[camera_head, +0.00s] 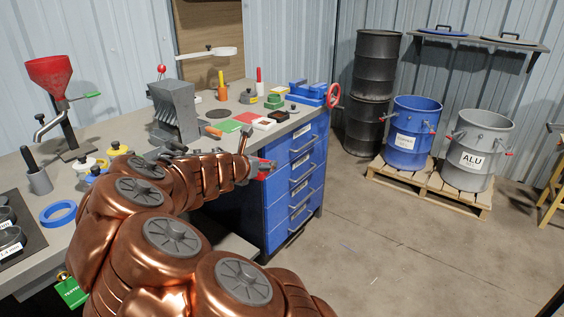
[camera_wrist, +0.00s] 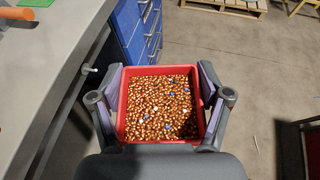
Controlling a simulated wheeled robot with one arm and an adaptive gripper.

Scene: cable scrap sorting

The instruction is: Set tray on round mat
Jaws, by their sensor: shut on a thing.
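A square red tray (camera_wrist: 160,70) full of small copper-coloured granules, with a few blue and white bits, sits between the fingers of my gripper (camera_wrist: 160,88) in the wrist view. The fingers are shut on its left and right sides. The tray is off the bench, over the floor beside the bench edge. In the head view a red part of the tray (camera_head: 264,174) shows past my arm, which hides most of it. A flat round brownish mat (camera_head: 217,114) lies on the bench farther back.
The grey bench (camera_head: 119,133) carries a grey block-like machine (camera_head: 175,112), green and red flat pieces and a blue vise (camera_head: 306,93). Blue drawers (camera_head: 294,185) stand under it. Blue (camera_head: 411,131) and grey (camera_head: 477,150) drums stand on a pallet. Open floor lies right of the bench.

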